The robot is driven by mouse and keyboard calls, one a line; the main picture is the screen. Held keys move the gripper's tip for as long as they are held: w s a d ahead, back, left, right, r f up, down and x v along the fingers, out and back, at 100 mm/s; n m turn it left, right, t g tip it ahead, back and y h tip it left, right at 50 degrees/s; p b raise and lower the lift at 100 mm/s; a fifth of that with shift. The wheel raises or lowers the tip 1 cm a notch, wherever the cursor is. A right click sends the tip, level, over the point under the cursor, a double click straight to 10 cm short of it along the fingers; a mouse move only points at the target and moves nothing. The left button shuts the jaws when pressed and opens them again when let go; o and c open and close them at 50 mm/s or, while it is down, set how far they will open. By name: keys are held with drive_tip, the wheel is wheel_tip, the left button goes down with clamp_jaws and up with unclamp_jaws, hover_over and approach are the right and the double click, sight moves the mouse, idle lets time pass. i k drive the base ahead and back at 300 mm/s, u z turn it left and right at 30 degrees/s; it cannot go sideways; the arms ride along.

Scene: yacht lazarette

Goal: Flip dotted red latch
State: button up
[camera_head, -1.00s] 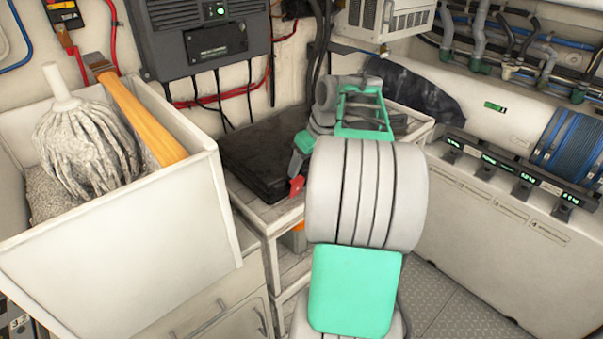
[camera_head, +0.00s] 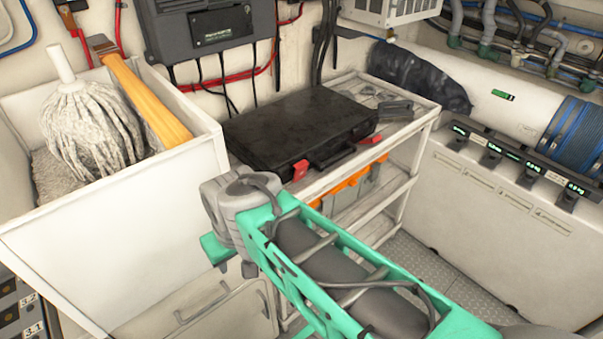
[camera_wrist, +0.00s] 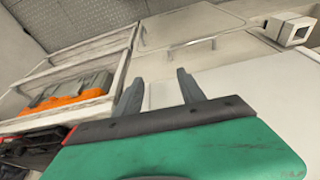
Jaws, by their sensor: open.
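A closed black case (camera_head: 300,125) lies on top of the shelf unit. Its front edge carries a red latch (camera_head: 300,170) at the left and another red latch (camera_head: 370,139) at the right, with the handle between them. I cannot make out dots on either. In the wrist view, part of the black case (camera_wrist: 30,147) shows at the lower left with a bit of red beside it. My gripper (camera_wrist: 160,84) is open and empty, its two dark fingers apart in front of the pale cabinet. In the head view the arm's end is low, in front of and left of the case; its fingers are hidden.
The shelf unit (camera_head: 408,128) holds an orange and grey box (camera_head: 345,190) on a lower level. A white bin (camera_head: 215,165) with a mop (camera_head: 90,135) stands left of the case. A white panelled bench (camera_head: 500,220) is at the right. Grey metal floor lies between.

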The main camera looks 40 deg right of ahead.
sight(300, 168)
drive_tip(key=u, duration=0.8)
drive_tip(key=k, duration=0.8)
drive_tip(key=z, duration=0.25)
